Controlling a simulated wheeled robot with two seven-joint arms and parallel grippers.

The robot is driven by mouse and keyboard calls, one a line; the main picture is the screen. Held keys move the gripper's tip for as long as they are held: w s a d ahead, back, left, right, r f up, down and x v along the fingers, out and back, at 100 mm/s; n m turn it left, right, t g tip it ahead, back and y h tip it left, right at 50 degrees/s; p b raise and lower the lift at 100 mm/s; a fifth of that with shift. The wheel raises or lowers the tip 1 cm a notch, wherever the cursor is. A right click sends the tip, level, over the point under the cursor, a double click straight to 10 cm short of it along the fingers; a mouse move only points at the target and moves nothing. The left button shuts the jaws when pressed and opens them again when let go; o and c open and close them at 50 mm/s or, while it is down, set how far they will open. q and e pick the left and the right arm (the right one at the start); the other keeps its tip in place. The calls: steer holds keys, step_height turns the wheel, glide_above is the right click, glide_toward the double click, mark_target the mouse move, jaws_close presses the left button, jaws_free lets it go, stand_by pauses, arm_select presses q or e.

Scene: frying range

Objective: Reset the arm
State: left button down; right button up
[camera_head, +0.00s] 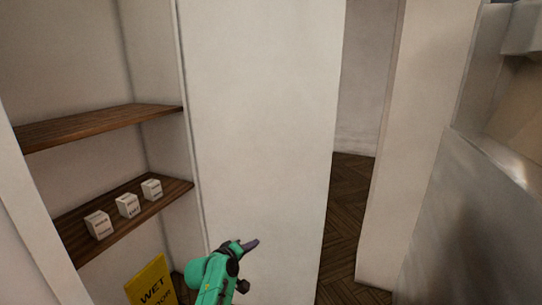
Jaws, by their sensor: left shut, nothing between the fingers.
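My left arm comes up from the bottom middle of the head view, green with dark joints. Its gripper (251,244) is shut and empty, with the dark fingers together and pointing up and to the right. It stands in front of the white wall (260,130), and I cannot tell how far from it. My right gripper is not in view.
Wooden shelves (95,125) in an alcove at left hold three small white boxes (127,205) on the lower board. A yellow wet-floor sign (150,283) stands below. A doorway with dark wooden floor (345,215) opens right of the wall. A grey metal unit (460,220) stands at right.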

arm_select(q)
steer(key=s+a+f+m+g+y, duration=0.2)
steer(key=s+a+f, duration=0.35)
steer(key=s, duration=0.35)
steer(key=s+a+f+m+g+y, duration=0.1)
steer(key=s+a+f+m+g, duration=0.1)
steer(key=s+a+f, duration=0.5)
steer(key=s+a+r+m+g+y, duration=0.2)
steer(key=s+a, duration=0.1)
steer(key=s, duration=0.8)
steer(key=s+a+r+m+g+y, duration=0.1)
steer(key=s+a+m+g, duration=0.15)
steer(key=s, duration=0.75)
step_height(320, 180, down, 22)
steer(key=s, duration=0.3)
steer(key=s+a+f+g, duration=0.1)
steer(key=s+f, duration=0.6)
steer(key=s, duration=0.1)
steer(key=s+a+f+g, duration=0.1)
steer(key=s+a+f, duration=0.1)
steer(key=s+f, duration=0.6)
steer(key=shift+s+a+m+y, duration=0.3)
steer(key=shift+m, duration=0.05)
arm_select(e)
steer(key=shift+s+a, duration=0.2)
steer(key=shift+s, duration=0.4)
